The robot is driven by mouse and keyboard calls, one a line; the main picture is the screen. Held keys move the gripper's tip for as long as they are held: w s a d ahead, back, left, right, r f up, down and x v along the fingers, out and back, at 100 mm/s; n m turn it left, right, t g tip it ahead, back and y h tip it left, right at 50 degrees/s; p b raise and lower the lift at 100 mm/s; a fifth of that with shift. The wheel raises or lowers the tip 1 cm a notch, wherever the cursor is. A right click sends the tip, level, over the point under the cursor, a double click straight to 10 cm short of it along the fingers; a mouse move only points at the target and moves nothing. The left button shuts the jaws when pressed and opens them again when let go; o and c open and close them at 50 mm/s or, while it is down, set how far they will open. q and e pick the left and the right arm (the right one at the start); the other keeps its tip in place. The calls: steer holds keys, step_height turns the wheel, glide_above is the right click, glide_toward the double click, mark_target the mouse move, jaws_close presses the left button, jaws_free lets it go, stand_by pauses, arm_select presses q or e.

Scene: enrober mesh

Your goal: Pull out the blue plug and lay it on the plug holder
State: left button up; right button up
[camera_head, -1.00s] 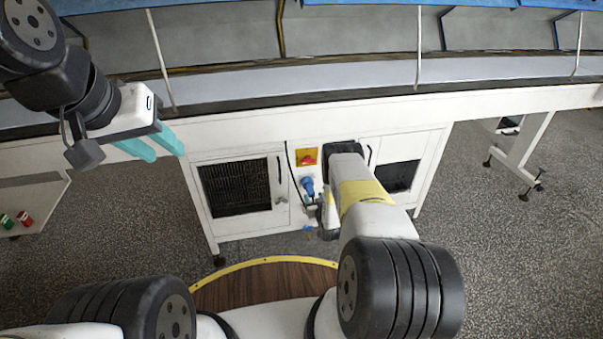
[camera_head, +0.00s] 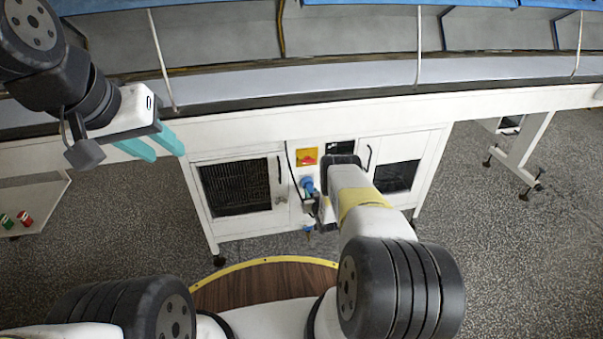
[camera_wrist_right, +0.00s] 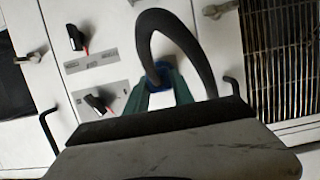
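The blue plug (camera_head: 308,185) sits at the white cabinet's middle panel, below the red and yellow switch. In the right wrist view, a blue piece (camera_wrist_right: 162,72) with a thick black cable (camera_wrist_right: 172,28) looping from it shows between the teal fingertips of my right gripper (camera_wrist_right: 161,82). Whether the fingers touch it is unclear. In the head view, my right wrist covers most of that gripper. My left gripper (camera_head: 169,149) is open and empty, high at the left, away from the cabinet. I cannot make out the plug holder for certain.
The red and yellow switch (camera_head: 306,157) is above the plug. Cabinet doors with dark mesh windows (camera_head: 236,187) and handles flank the panel. Two black knobs (camera_wrist_right: 76,38) (camera_wrist_right: 97,103) show in the right wrist view. The long conveyor (camera_head: 300,85) runs above. Speckled floor lies around.

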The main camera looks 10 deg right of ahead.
jaws_close()
steer(key=shift+s+d, duration=0.1)
steer(key=shift+s, duration=2.85)
